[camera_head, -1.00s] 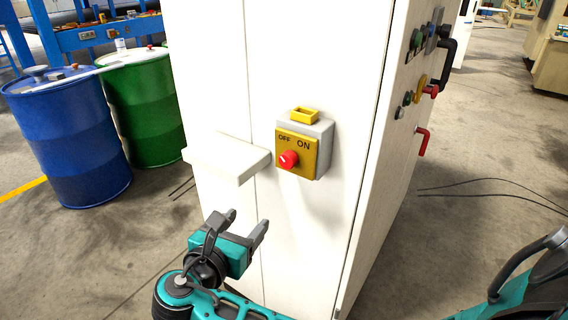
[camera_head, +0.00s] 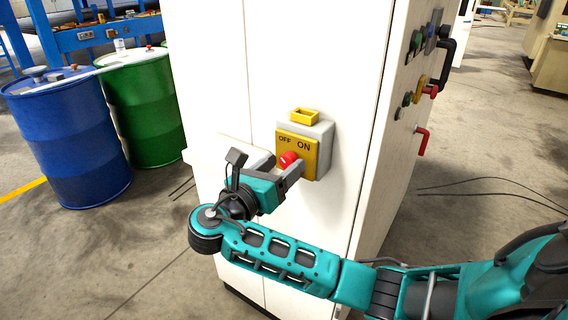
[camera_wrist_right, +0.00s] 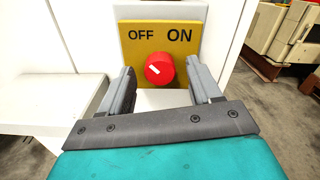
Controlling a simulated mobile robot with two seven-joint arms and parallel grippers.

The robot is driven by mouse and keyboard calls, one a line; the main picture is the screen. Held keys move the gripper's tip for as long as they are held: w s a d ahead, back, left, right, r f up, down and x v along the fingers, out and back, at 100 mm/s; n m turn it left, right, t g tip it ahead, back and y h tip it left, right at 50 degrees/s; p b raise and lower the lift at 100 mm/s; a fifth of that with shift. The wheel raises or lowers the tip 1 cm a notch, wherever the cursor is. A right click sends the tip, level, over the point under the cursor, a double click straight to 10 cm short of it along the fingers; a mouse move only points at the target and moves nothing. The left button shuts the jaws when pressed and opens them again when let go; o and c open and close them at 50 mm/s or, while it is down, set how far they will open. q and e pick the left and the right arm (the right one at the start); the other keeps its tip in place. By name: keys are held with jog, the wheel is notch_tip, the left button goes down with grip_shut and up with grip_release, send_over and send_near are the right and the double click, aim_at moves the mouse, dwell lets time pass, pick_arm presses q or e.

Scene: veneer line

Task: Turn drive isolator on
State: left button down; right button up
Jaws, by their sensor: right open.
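The drive isolator is a grey box with a yellow plate (camera_head: 311,144) marked OFF and ON, on the white cabinet's front. Its red round knob (camera_head: 288,159) is partly hidden by my gripper in the head view. In the right wrist view the knob (camera_wrist_right: 160,70) shows whole, below the lettering, with its white mark slanting up and left toward OFF. My right gripper (camera_head: 280,170) is open in front of the plate. In the wrist view its fingertips (camera_wrist_right: 160,84) stand left and right of the knob, with gaps on both sides. My left gripper is not in view.
A white ledge (camera_wrist_right: 50,103) juts from the cabinet (camera_head: 205,60) just left of the isolator, close to my gripper. A yellow hasp (camera_head: 305,116) sits on the box's top. Blue (camera_head: 70,140) and green (camera_head: 147,110) drums stand at left. Handles and buttons line the cabinet's right side.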

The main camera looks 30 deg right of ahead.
jog(key=shift+w+d, duration=0.25)
jog(key=shift+d, duration=0.45)
jog(key=shift+c, duration=0.4)
jog(key=c, duration=1)
jog(key=shift+o, duration=0.2)
